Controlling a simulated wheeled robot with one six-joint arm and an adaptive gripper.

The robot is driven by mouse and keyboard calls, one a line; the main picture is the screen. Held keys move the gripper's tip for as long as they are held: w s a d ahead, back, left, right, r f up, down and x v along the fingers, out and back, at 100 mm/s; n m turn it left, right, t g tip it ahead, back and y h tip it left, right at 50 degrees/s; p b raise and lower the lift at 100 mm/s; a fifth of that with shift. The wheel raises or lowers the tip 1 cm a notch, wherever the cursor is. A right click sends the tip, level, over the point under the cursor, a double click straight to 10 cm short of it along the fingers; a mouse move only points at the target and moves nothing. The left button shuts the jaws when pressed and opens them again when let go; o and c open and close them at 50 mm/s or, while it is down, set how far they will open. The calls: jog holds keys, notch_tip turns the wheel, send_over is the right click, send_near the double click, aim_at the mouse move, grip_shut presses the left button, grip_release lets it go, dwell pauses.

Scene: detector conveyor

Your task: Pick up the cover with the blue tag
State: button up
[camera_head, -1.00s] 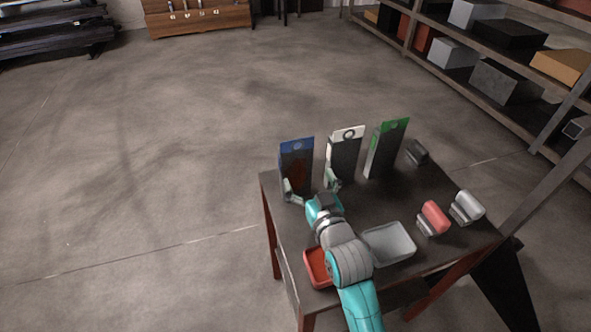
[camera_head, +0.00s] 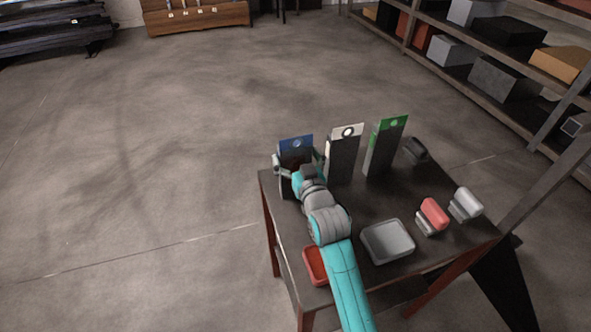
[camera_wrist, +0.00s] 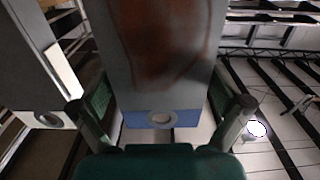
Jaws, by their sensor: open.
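The cover with the blue tag (camera_head: 296,143) stands upright at the far left of the table, partly hidden behind my gripper. In the wrist view its grey, rust-stained face and blue tag (camera_wrist: 162,119) fill the middle. My gripper (camera_head: 299,160) is open, with one finger at each side of this cover. In the wrist view the fingers (camera_wrist: 163,112) flank the tag end, with a visible gap on each side. The cover with the white tag (camera_head: 346,132) stands just right of it. The cover with the green tag (camera_head: 392,123) stands farther right.
On the dark table (camera_head: 375,208) are a grey tray (camera_head: 388,241), a red tray (camera_head: 316,264) partly behind my arm, a red-topped part (camera_head: 433,215), a white-topped part (camera_head: 466,204) and a dark part (camera_head: 415,151). A loaded shelf (camera_head: 470,60) stands beyond to the right.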

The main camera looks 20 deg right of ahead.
jog(key=shift+r, duration=0.1)
jog(key=c, duration=1.5)
